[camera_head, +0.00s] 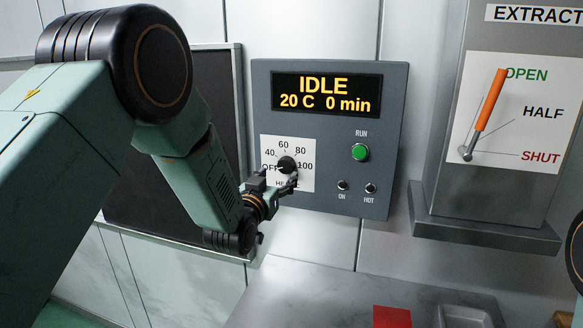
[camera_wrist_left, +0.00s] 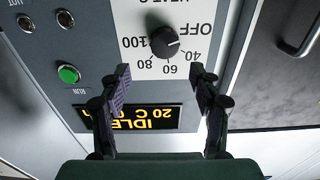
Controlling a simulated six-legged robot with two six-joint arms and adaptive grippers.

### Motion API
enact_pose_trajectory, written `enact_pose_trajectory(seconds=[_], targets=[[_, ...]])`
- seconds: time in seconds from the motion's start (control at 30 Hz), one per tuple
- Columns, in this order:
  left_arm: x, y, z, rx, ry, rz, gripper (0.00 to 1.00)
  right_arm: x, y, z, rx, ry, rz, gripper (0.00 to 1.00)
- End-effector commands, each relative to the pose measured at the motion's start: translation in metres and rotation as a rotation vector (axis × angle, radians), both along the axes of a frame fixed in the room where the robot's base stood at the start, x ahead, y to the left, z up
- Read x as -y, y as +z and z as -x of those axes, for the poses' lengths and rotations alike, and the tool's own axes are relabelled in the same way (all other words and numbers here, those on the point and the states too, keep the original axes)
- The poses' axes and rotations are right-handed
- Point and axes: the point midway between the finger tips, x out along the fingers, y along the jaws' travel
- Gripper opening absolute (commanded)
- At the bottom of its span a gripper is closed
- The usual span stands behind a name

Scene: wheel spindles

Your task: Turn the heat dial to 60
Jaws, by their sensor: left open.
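The heat dial (camera_head: 287,165) is a round black knob on a white plate (camera_head: 306,182) marked OFF, 40, 60, 80 and 100. In the left wrist view the dial (camera_wrist_left: 164,42) appears upside down, and its white pointer line points towards OFF. My left gripper (camera_head: 276,183) is just in front of the plate's lower part and hides some of the HEAT label. In the left wrist view my left gripper (camera_wrist_left: 160,72) is open and empty, its fingers apart with the dial beyond and between the tips. My right gripper is out of view.
The display (camera_head: 326,94) reads IDLE, 20 C, 0 min. A green RUN button (camera_head: 360,152) and small ON and HOT fittings (camera_head: 356,187) are right of the dial. The extract lever (camera_head: 490,100) points to OPEN. A counter (camera_head: 300,290) with a red block (camera_head: 392,317) lies below.

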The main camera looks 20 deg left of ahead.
Motion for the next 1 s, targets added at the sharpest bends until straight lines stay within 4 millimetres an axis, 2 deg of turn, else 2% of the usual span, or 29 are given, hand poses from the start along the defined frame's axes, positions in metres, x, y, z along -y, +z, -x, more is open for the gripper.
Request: enact_pose_trajectory(seconds=[0.3, 0.5, 0.7, 0.97, 1.0], targets=[[0.000, 0.001, -0.041, -0.001, 0.000, 0.000, 0.63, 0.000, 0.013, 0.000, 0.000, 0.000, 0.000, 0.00], [0.003, 0.000, -0.060, -0.002, -0.001, 0.000, 0.63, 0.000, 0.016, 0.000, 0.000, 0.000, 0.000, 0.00], [0.005, 0.000, -0.067, -0.002, -0.002, 0.001, 0.63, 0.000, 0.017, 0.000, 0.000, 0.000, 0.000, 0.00], [0.007, 0.000, -0.068, -0.003, -0.003, 0.000, 0.63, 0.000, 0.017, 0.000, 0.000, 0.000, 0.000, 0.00], [0.006, 0.000, -0.068, -0.003, -0.003, 0.000, 0.61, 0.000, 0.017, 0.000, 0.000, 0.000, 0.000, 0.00]])
